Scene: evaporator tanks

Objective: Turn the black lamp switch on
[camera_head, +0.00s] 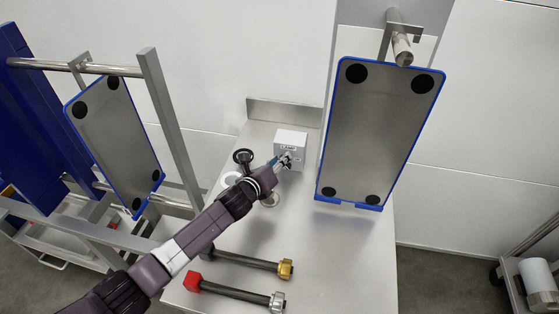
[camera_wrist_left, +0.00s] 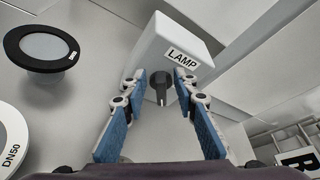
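The lamp switch box (camera_head: 291,142) is a white box labelled LAMP that stands on the steel table (camera_head: 330,262). In the left wrist view the box (camera_wrist_left: 166,42) carries a black rotary knob (camera_wrist_left: 158,88) below its label. My left gripper (camera_head: 284,161) is at the front of the box in the head view. In the left wrist view the left gripper (camera_wrist_left: 160,92) has its blue-padded fingers spread, one on each side of the knob, with visible gaps. In the head view the gripper hides most of the knob. My right gripper is in neither view.
A black ring part (camera_head: 243,157) stands left of the box. Two hose pieces, one with a brass end (camera_head: 285,268) and one with a red end (camera_head: 193,281), lie at the table's front. A blue-edged panel (camera_head: 380,130) stands close on the right.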

